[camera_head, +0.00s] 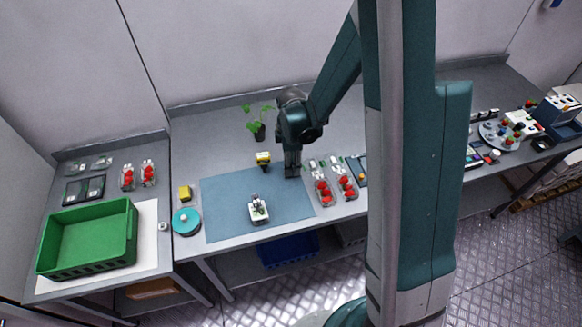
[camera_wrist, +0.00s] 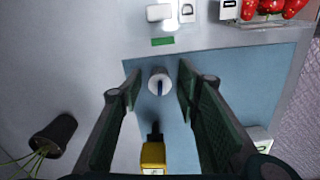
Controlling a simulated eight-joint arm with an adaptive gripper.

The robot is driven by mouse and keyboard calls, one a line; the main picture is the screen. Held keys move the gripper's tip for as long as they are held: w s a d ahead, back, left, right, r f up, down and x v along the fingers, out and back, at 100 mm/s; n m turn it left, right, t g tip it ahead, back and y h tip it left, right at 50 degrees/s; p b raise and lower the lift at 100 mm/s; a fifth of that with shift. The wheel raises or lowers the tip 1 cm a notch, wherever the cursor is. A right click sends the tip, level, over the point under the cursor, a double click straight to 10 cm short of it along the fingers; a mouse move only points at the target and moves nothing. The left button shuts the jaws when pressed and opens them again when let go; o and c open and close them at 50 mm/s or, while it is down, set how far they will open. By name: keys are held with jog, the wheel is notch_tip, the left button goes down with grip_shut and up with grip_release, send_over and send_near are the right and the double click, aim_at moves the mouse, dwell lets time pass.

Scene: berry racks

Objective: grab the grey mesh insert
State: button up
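My gripper (camera_wrist: 157,86) is open and points down at the back of the blue mat (camera_wrist: 275,75), as the head view also shows (camera_head: 292,175). Between its fingertips in the wrist view is a small round grey-white piece (camera_wrist: 158,74) with a dark slot or mark in its top. There are gaps on both sides, so the fingers do not appear to touch it. I cannot make out a mesh texture on it, so I cannot tell whether it is the grey mesh insert. In the head view my gripper hides this spot.
A yellow tool (camera_wrist: 153,157) lies near the fingers. A potted plant (camera_head: 257,130) stands behind the mat. Strawberry punnets (camera_head: 322,188) are to the right, and a white device (camera_head: 258,212) stands on the mat. A green crate (camera_head: 125,245) is far left. The mat's left part is clear.

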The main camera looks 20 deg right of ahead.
jog(key=c, duration=0.7)
jog(key=shift+r, duration=0.2)
jog(key=shift+r, duration=4.85)
